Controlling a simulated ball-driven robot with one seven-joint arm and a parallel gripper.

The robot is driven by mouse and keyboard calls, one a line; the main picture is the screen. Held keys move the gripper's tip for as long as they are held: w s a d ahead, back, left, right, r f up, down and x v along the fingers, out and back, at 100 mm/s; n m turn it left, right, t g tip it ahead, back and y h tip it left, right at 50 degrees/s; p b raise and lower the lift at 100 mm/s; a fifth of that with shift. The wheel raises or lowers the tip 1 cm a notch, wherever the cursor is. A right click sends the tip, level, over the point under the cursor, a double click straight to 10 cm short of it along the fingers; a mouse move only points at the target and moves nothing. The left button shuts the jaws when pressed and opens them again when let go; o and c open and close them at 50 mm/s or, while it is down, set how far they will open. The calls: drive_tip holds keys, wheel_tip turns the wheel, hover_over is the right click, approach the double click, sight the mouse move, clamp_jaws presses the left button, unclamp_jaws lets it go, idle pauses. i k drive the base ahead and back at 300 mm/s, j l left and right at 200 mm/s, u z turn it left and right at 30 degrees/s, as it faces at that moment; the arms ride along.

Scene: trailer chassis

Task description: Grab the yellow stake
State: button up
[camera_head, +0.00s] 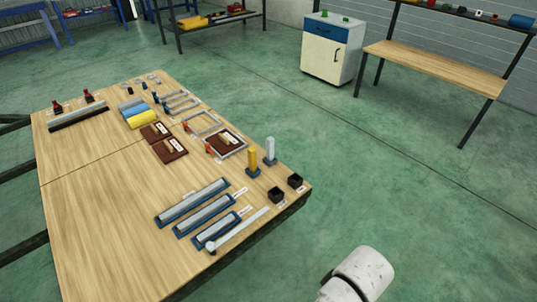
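The yellow stake (252,160) stands upright on a dark blue base near the right edge of the wooden table (110,215). A similar grey-white stake (270,149) stands just behind it to the right. A white rounded part of my arm shows at the bottom of the picture, right of the table and apart from it. My gripper's fingers are not visible, so I cannot see their state. Nothing touches the yellow stake.
Two small black boxes (276,195) sit at the table edge, just right of and nearer than the stake. Several blue-based metal bars (205,215) lie to its front left. Brown plates (170,151) lie to the left. Green floor (400,190) is clear on the right.

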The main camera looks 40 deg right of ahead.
sight(251, 151)
drive_tip(key=i+l+u, duration=0.1)
drive_tip(key=l, duration=0.3)
drive_tip(key=i+l, duration=0.35)
drive_tip(key=i+l+u, duration=0.15)
drive_tip(key=l, duration=0.3)
drive_tip(key=i+l, duration=0.25)
drive_tip(key=l, duration=0.15)
drive_tip(key=i+l+u, duration=0.15)
drive_tip(key=l, duration=0.3)
drive_tip(key=i+l, duration=0.2)
drive_tip(key=l, duration=0.2)
drive_tip(key=i+l+u, duration=0.15)
drive_tip(key=l, duration=0.3)
drive_tip(key=i+l, duration=0.15)
drive_tip(key=l, duration=0.3)
drive_tip(key=u, duration=0.05)
